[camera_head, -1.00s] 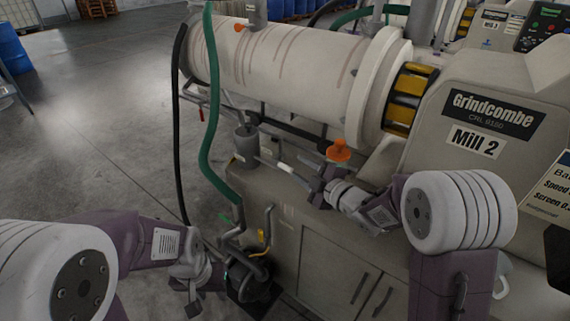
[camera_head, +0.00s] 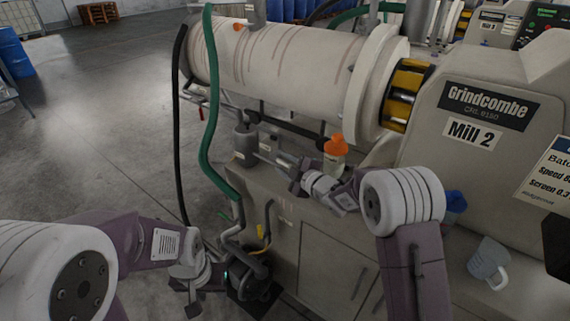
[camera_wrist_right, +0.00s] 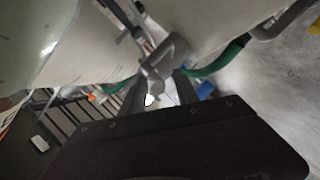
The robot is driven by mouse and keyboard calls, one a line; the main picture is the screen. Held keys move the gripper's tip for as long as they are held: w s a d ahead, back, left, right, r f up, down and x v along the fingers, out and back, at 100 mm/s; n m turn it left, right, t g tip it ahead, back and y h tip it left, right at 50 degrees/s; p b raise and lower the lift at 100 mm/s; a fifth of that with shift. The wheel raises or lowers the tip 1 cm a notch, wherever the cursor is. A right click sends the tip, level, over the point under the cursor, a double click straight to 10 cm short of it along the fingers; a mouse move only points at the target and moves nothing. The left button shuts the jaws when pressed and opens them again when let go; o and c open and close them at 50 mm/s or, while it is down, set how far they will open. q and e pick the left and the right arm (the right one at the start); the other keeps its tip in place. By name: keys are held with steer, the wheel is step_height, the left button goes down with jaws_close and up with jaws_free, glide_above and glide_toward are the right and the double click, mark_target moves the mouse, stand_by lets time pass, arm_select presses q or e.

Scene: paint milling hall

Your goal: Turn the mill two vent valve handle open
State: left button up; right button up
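A grey vertical pot-like fitting (camera_head: 243,145) stands below the front end of the big mill cylinder. A thin grey bar (camera_head: 263,156) reaches right from it; I take this for the vent valve handle, whose white tip was visible earlier. My right gripper (camera_head: 284,162) is at the bar's outer end and covers the tip. In the right wrist view, the dark fingers (camera_wrist_right: 160,94) stand apart, with a small white end (camera_wrist_right: 149,100) between them and a grey fitting (camera_wrist_right: 165,60) beyond. My left gripper (camera_head: 188,297) hangs low by the pump; its finger gap is unclear.
An orange-capped bottle (camera_head: 335,155) stands on the bench behind my right wrist. A green hose (camera_head: 211,130) and a black hose (camera_head: 178,125) hang left of the fitting. A clear jug (camera_head: 490,262) stands at right. The pump (camera_head: 250,283) sits below, near my left gripper.

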steer(key=shift+s, duration=0.1)
jaws_close()
stand_by(1.3)
